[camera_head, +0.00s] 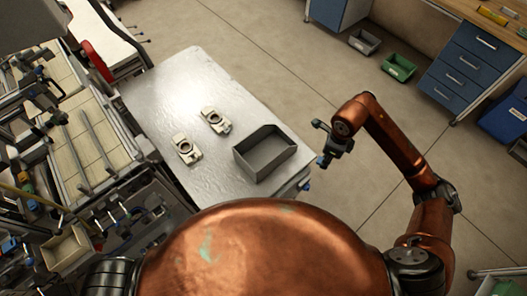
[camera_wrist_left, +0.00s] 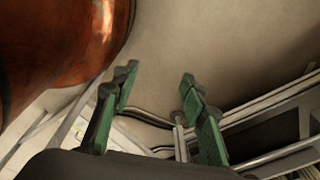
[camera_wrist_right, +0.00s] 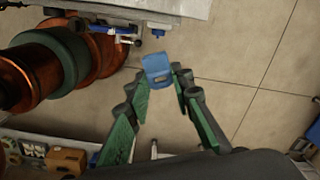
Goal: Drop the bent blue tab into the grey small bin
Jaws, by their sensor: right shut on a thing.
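The blue tab (camera_wrist_right: 157,70) is held at the fingertips of my right gripper (camera_wrist_right: 155,76); its bend is hard to make out. In the head view the tab (camera_head: 323,161) hangs below the right gripper (camera_head: 331,143), off the table's right edge and above the floor. A grey open bin (camera_head: 250,166) stands on the metal table, left of the right gripper and apart from it. Its visible floor looks empty. My left gripper (camera_wrist_left: 157,84) is open and empty in the left wrist view. It does not show in the head view.
Two pale clamp-like parts (camera_head: 215,121) (camera_head: 185,150) lie on the table (camera_head: 195,75) left of the bin. A cluttered rack (camera_head: 90,145) stands at the left. Another grey bin (camera_head: 364,42) and a green bin (camera_head: 398,67) sit on the floor near blue drawers (camera_head: 468,60).

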